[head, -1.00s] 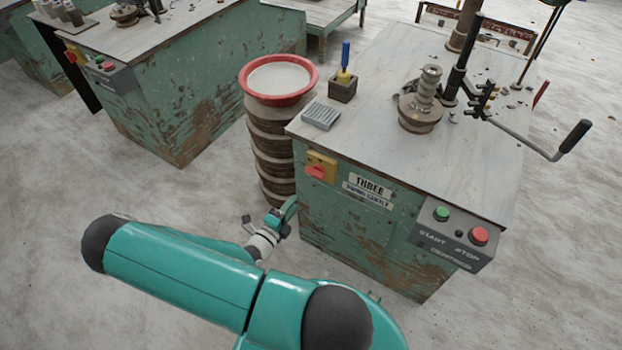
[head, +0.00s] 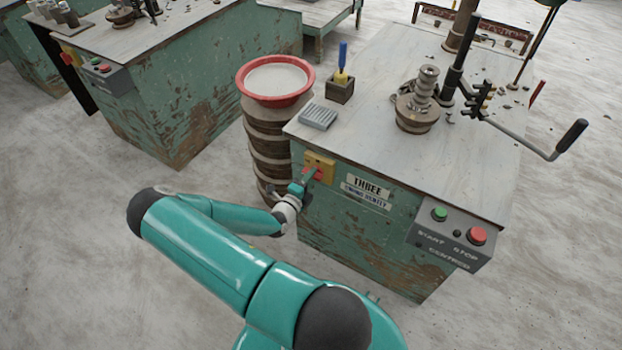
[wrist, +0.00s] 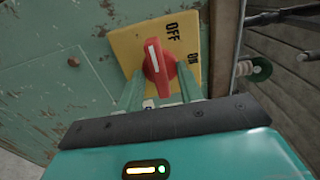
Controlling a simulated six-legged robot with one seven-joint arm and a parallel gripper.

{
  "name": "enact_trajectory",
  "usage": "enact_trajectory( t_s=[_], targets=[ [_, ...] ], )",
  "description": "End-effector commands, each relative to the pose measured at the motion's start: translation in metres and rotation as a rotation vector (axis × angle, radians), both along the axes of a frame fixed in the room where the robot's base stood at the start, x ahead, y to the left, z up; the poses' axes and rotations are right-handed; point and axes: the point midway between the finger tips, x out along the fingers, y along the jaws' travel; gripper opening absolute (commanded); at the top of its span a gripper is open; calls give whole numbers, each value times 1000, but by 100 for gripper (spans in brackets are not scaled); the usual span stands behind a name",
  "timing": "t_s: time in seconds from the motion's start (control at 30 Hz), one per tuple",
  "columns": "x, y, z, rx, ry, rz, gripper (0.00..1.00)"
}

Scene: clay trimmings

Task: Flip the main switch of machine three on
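Machine three is the worn green cabinet (head: 345,235) with a "THREE" label (head: 368,186) on its front. Its main switch is a red rotary knob (wrist: 156,66) on a yellow plate (wrist: 127,41) marked OFF and ON. In the wrist view, the knob's white line points up and slightly left, nearer OFF than ON. My gripper (wrist: 159,80) is open, with one finger on each side of the knob's lower part; I cannot tell whether they touch it. In the head view my gripper (head: 307,178) partly covers the knob (head: 318,174) at the cabinet's upper left.
A grey control box (head: 452,243) with a green START (head: 439,214) and red STOP button (head: 476,236) is at the cabinet's right. A stacked column with a red-rimmed basin (head: 275,99) stands close left of the cabinet. Another green machine (head: 190,95) is behind; the left foreground floor is clear.

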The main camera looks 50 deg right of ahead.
Motion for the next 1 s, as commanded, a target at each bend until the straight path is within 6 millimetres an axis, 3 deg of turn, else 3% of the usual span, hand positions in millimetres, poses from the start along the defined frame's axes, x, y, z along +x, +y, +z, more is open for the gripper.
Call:
enact_trajectory(
  t_s=[0.23, 0.4, 0.43, 1.0],
  targets=[
    [0, -1, 0, 0, 0, 0, 36],
    [0, -1, 0, 0, 0, 0, 3],
    [0, -1, 0, 0, 0, 0, 0],
    [0, -1, 0, 11, -126, 0, 0]
  ],
)
